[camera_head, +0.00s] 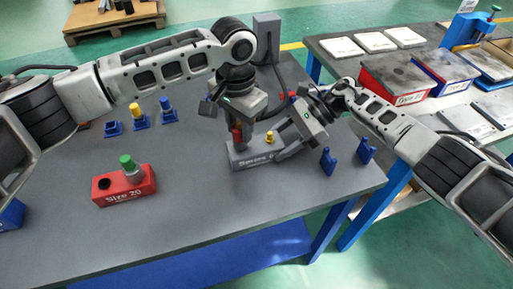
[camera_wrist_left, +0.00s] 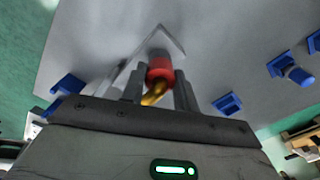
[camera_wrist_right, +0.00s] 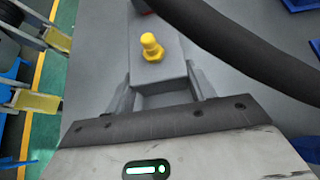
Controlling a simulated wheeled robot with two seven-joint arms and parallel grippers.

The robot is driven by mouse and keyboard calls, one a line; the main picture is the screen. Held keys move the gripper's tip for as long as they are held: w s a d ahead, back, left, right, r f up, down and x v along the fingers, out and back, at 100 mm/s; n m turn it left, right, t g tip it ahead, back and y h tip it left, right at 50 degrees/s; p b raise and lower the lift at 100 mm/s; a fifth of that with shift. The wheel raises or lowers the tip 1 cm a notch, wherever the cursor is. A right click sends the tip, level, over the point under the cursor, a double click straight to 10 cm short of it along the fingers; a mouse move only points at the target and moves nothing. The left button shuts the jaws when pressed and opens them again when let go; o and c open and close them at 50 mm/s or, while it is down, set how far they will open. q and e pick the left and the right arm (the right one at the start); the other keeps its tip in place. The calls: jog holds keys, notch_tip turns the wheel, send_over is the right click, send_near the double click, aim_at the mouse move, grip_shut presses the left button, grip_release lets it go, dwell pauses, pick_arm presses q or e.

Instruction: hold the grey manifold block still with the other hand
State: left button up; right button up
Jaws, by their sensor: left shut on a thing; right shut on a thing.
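The grey manifold block (camera_head: 243,160) sits on the grey table with white lettering on its front. A yellow fitting (camera_head: 269,137) stands upright on its top and also shows in the right wrist view (camera_wrist_right: 151,47). My right gripper (camera_head: 286,150) is shut on the block's right end, its fingers on either side of the block in the right wrist view. My left gripper (camera_head: 240,124) is shut on a red-topped fitting (camera_wrist_left: 160,70) with a gold bent part. It holds this at the block's left end; whether the fitting is seated is hidden.
A red block (camera_head: 125,187) with a green-capped fitting stands at the left. Blue stands (camera_head: 111,128) are behind it, one with a yellow part (camera_head: 137,110). Two more blue stands (camera_head: 328,161) are near the right edge. The front middle of the table is clear.

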pick_arm(q)
jog(key=shift+r, duration=0.25)
jog(key=shift+r, duration=2.25)
pick_arm(e)
jog(key=o, duration=1.3)
jog(key=shift+c, duration=0.2)
pick_arm(q)
notch_tip(320, 180, up, 4)
jog(key=p, duration=0.6)
jog(key=shift+r, duration=0.1)
pick_arm(e)
jog(key=w+d+r, duration=0.3)
jog(key=d+r, duration=0.6)
jog(key=r, duration=0.3)
jog(key=shift+d+r, duration=0.2)
jog(key=shift+r, duration=0.15)
